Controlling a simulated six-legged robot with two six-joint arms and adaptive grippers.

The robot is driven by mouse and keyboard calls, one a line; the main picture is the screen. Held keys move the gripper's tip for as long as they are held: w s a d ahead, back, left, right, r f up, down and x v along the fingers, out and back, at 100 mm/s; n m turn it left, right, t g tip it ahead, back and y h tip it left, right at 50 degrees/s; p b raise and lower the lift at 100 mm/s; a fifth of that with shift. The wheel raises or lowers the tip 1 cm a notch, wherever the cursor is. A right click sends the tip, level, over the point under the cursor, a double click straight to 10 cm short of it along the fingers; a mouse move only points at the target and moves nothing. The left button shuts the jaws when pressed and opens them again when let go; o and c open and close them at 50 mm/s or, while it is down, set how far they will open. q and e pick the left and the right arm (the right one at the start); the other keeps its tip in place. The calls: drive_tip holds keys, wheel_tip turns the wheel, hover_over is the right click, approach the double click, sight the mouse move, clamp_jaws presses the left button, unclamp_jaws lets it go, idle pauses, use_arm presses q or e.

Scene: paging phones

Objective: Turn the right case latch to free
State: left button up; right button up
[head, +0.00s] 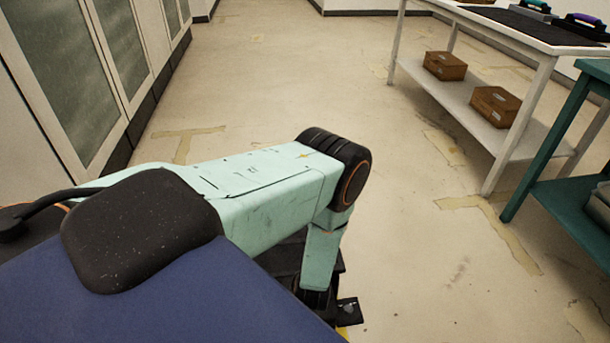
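No case latch can be made out. Two small dark items lie at the top right on the white table, one with a teal top (537,6) and one with a purple top (584,20). They are too small and cut off to tell whether either is a case. My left arm comes in from the left and bends down at its black joint. Only a dark part of my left gripper (347,311) shows below it, low in the middle and far from the tables. Its fingers are mostly hidden, so its opening cannot be told. My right gripper is out of view.
The white table (545,45) has a dark mat on top and two brown boxes (445,66) (495,105) on its lower shelf. A teal table (570,205) stands at the right edge. Cabinets (65,75) line the left. The floor (290,70) between is clear.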

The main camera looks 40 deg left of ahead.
use_arm(q)
drive_tip(key=shift+c, duration=0.4)
clamp_jaws()
drive_tip(key=shift+m, duration=0.3)
drive_tip(key=m+h+p, duration=0.1)
drive_tip(key=m, duration=0.1)
drive_tip(key=shift+a+m+t, duration=0.15)
drive_tip(key=shift+m+t, duration=0.25)
drive_tip(key=m+h, duration=0.1)
drive_tip(key=m, duration=0.3)
drive_tip(key=shift+s+a+t+p, duration=0.1)
drive_tip(key=shift+t+p, duration=0.25)
drive_tip(key=shift+t, duration=0.05)
drive_tip(key=m+h, duration=0.2)
drive_tip(key=m, duration=0.3)
drive_tip(key=shift+a+b, duration=0.15)
drive_tip(key=shift+b, duration=0.15)
drive_tip(key=m+h+b, duration=0.1)
drive_tip(key=m, duration=0.1)
drive_tip(key=m+h+b, duration=0.1)
drive_tip(key=m, duration=0.2)
drive_tip(key=shift+g, duration=0.4)
drive_tip(key=shift+m, duration=0.4)
